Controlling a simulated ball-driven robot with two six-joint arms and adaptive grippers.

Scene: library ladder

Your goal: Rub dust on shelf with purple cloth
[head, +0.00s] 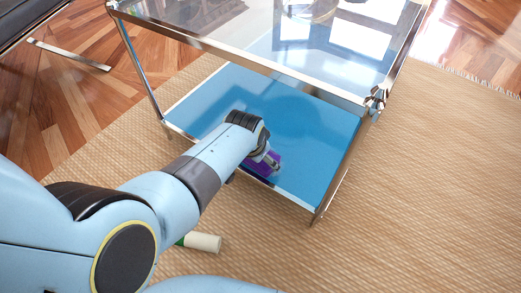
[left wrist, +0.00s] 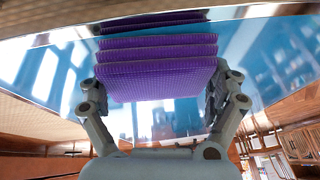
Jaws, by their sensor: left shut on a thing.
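A low side table has a glass top and a blue lower shelf (head: 310,145) in a chrome frame. My left gripper (head: 268,164) reaches in under the glass top, over the front part of the blue shelf. It is shut on the purple cloth (head: 262,168), which is at or just above the shelf's front edge; I cannot tell whether they touch. In the left wrist view the folded, ribbed purple cloth (left wrist: 155,75) spans the space between both fingers of the left gripper (left wrist: 158,92). I cannot make out any dust on the shelf. My right gripper is not in view.
The glass top (head: 290,35) overhangs my left gripper, and chrome legs (head: 328,190) stand at the corners. A white and green cylinder (head: 203,242) lies on the woven rug (head: 430,190) near the table. The rug at right is clear.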

